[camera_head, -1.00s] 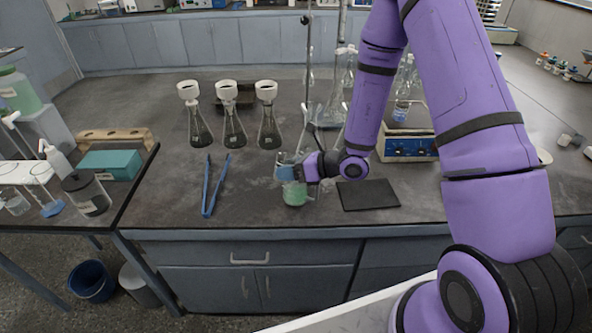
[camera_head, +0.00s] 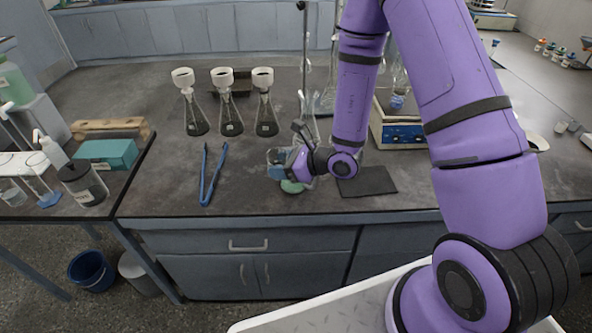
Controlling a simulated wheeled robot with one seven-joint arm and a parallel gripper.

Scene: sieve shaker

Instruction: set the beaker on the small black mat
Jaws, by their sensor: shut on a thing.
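The beaker (camera_head: 292,187) is clear glass with green liquid in it. It is near the front edge of the bench, left of the small black mat. My gripper (camera_head: 287,166) is shut on the beaker, reaching it from the right, and hides part of its upper side. I cannot tell whether the beaker's base touches the bench. The small black mat (camera_head: 368,182) lies flat and bare to the right of the beaker, with a gap between them.
Blue tongs (camera_head: 212,176) lie left of the beaker. Several flasks with white funnels (camera_head: 228,105) stand behind. A device with a blue front panel (camera_head: 402,134) stands behind the mat, and tall glassware (camera_head: 310,125) behind my gripper. My arm crosses above the bench on the right.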

